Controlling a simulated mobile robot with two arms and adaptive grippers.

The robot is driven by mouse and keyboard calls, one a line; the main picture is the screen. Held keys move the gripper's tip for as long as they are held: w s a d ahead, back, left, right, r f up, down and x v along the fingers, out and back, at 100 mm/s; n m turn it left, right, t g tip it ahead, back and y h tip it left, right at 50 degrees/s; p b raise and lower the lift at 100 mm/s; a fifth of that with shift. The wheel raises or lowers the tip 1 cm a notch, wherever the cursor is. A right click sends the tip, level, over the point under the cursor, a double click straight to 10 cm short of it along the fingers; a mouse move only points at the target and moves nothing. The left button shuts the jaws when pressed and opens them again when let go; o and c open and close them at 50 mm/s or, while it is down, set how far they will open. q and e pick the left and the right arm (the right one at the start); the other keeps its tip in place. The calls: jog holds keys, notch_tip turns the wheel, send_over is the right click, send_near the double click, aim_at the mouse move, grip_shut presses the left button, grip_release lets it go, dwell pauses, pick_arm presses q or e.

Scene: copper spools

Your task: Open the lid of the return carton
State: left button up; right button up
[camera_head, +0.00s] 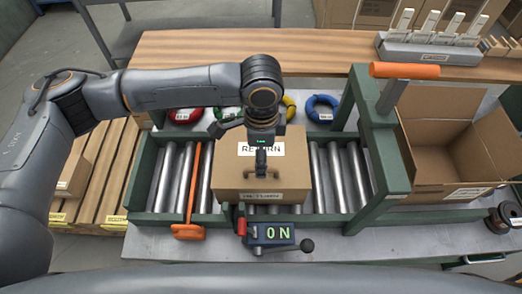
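The return carton (230,175) is a brown box in the middle of the roller conveyor. Its lid looks closed, with a white RETURN label on top and another label on its front. My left arm reaches in from the left, and my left gripper (262,187) points down over the carton near its front edge. Its two dark fingers look spread apart with nothing between them. I cannot tell whether they touch the carton. The gripper hides part of the label and lid. My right gripper is not in view.
A green post with an orange bar (404,70) stands right of the carton. Beyond it is an open, empty carton (465,192). Coloured spools (322,107) lie behind.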

pick_arm(q)
jog(key=shift+f+b, duration=0.65)
jog(key=shift+f, duration=0.3)
notch_tip(320, 180, down, 2)
jog(key=b, duration=0.2)
jog(key=shift+f+b, duration=0.25)
jog(key=shift+b, duration=0.1)
jog(key=shift+f+b, duration=0.4)
jog(key=shift+f, duration=1.55)
jog(key=shift+c, duration=0.3)
grip_shut()
jog(key=shift+r, duration=0.2)
